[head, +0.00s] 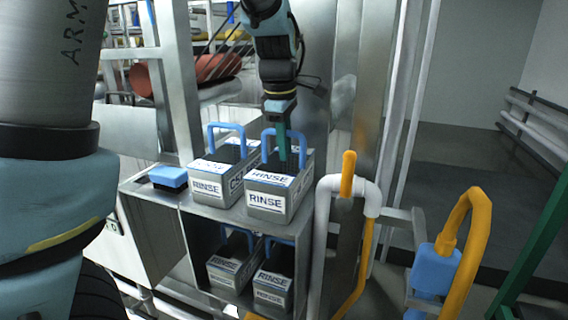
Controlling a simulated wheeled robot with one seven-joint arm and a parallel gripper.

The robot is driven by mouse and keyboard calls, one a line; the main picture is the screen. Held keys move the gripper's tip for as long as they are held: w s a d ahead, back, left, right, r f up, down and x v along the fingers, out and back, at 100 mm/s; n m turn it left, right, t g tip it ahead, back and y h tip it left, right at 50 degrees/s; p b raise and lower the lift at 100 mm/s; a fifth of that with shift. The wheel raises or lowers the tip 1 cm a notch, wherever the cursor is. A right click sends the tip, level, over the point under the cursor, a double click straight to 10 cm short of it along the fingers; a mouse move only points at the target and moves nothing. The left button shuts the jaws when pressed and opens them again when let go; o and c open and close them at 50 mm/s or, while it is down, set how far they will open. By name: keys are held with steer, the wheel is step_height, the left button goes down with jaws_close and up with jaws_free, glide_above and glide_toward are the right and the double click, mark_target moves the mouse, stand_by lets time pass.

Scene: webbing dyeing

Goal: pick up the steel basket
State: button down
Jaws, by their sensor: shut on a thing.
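Two grey steel baskets with white RINSE labels and blue handles stand side by side on a steel shelf (215,212). My gripper (283,152) reaches down from above to the right steel basket (266,204), at its blue handle, and is shut on it. The fingers partly hide that handle. The basket looks upright; I cannot tell whether it is clear of the shelf. The left steel basket (206,189) stands close beside it, with its handle upright.
A blue and black block (168,178) lies on the shelf at left. More RINSE baskets (272,289) sit on a lower level. A white pipe frame with a yellow-orange handle (348,174) stands close at right. An orange loop and blue part (433,270) are farther right.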

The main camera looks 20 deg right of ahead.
steer(key=shift+r, duration=0.15)
step_height(320, 180, up, 18)
steer(key=b, duration=0.3)
